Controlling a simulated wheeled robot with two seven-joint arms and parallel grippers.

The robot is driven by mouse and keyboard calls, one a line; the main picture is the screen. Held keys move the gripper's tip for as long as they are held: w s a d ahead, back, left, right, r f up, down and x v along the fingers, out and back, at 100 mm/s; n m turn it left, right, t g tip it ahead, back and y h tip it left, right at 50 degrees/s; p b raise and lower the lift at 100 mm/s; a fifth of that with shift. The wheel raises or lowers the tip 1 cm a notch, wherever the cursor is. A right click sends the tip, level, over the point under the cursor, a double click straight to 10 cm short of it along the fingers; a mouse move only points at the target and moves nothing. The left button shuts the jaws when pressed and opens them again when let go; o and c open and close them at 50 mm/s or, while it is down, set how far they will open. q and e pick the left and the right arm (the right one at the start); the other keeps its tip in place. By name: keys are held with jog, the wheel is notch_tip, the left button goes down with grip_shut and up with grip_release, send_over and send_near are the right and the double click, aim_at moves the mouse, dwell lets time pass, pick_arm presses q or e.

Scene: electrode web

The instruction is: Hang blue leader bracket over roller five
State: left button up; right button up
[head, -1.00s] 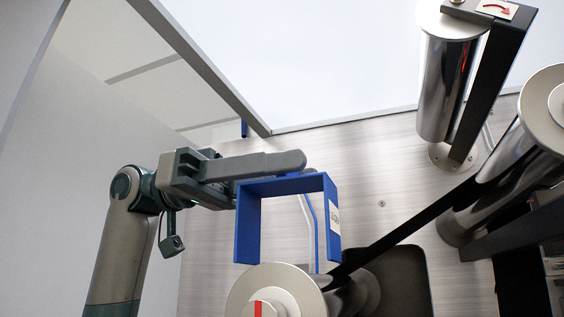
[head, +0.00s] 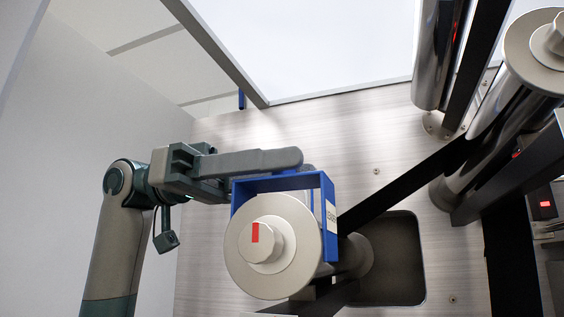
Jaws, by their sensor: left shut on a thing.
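The blue leader bracket (head: 328,206) is an upside-down U with a white label on its right side plate. My left gripper (head: 298,163) is shut on the top of the bracket, and its arm comes in from the left. A roller (head: 290,262) with a pale round end flange and a red mark on its hub is in the lower middle. In the picture the flange stands in front of the bracket's opening and hides most of its left leg. I cannot tell whether the bracket touches the roller. My right gripper is not in view.
A black web (head: 400,188) runs diagonally from the roller up to the right. More rollers (head: 497,120) on dark supports stand at the right. A dark rounded recess (head: 400,275) is in the metal panel (head: 385,130). A pale wall (head: 60,200) is at the left.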

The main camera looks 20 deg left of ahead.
pick_arm(q)
jog(key=shift+f+b, duration=0.55)
jog(key=shift+f, duration=0.5)
jog(key=o, duration=1.2)
jog(key=shift+c, duration=0.2)
